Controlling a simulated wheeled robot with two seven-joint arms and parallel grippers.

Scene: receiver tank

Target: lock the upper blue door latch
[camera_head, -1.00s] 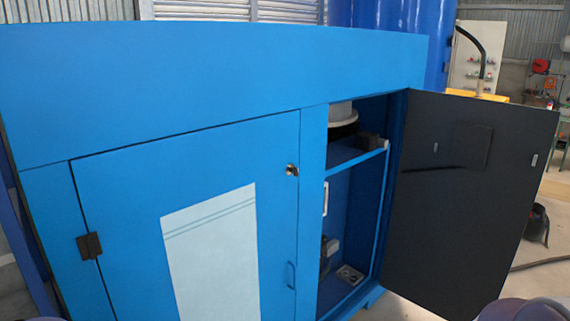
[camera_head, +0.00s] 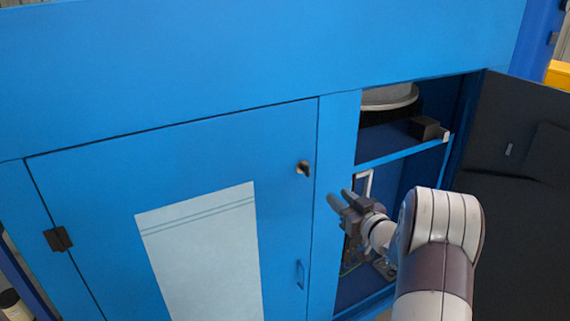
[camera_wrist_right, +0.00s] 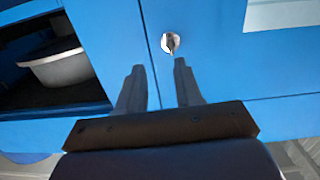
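The upper latch (camera_head: 303,168) is a small dark and silver knob near the top right corner of the shut blue door (camera_head: 90,190). In the right wrist view the latch (camera_wrist_right: 170,42) lies just beyond the fingertips, between their lines. My right gripper (camera_head: 338,198) is to the right of the latch and a little lower in the head view, in front of the post beside the open compartment. Its two fingers stand apart with nothing between them; the gripper also shows in the right wrist view (camera_wrist_right: 158,72). No contact with the latch shows. My left gripper is out of view.
A dark door (camera_head: 515,150) stands open on the right. The open compartment (camera_head: 400,190) has a shelf with a black block (camera_head: 427,128). A lower blue handle (camera_head: 300,274) sits on the shut door. The space before the shut door is clear.

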